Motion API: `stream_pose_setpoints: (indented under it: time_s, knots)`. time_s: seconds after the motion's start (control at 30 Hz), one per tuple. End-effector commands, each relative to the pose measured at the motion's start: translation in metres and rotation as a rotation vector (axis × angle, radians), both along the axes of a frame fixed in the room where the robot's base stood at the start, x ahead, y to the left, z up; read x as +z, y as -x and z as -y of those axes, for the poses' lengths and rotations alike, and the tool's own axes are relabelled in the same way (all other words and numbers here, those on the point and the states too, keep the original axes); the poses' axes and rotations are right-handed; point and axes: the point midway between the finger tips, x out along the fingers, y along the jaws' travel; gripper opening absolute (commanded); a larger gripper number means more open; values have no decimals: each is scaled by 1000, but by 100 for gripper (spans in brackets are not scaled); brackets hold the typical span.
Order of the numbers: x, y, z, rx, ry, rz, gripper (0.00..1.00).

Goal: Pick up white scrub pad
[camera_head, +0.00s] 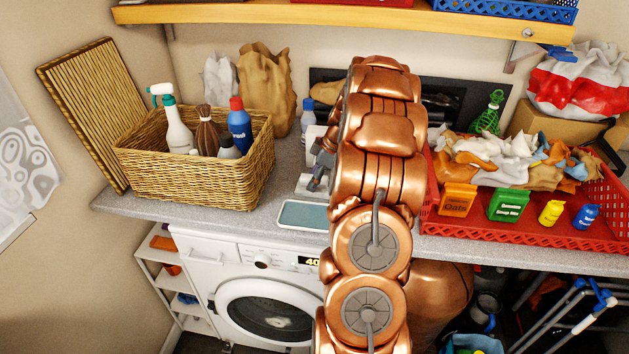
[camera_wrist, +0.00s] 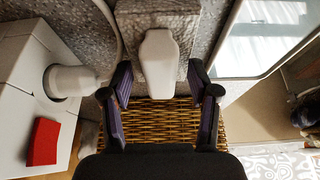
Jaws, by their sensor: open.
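In the wrist view a white, rounded, elongated piece (camera_wrist: 158,62) lies on a pale grey marbled block (camera_wrist: 158,20) on the worktop. It looks like the white scrub pad, but I cannot be sure. My gripper (camera_wrist: 160,76) is open, with one dark, purple-padded finger to each side of the piece's lower end. No contact shows, and the height gap cannot be told. In the head view my gripper (camera_head: 320,166) is over the worktop right of the wicker basket, partly behind my arm. White items (camera_head: 308,186) show below it, too small to tell apart.
The wicker basket (camera_head: 195,185) with bottles stands left of my gripper. A red crate (camera_head: 520,235) is on the right. A wooden shelf (camera_head: 350,15) hangs above. A white bottle-like thing (camera_wrist: 70,81) stands left in the wrist view.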

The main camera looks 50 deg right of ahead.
Motion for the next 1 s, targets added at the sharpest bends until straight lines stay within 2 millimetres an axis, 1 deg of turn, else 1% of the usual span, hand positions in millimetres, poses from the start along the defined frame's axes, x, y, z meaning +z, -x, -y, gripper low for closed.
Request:
stream_pose_setpoints:
  time_s: [0.1, 0.27, 0.83, 1.0]
  knots:
    - [-4, -1, -1, 1, 0, 0, 60]
    - [-5, -2, -1, 1, 1, 1, 60]
    - [-4, -2, -1, 1, 1, 1, 1]
    - [-4, -2, -1, 1, 1, 2, 0]
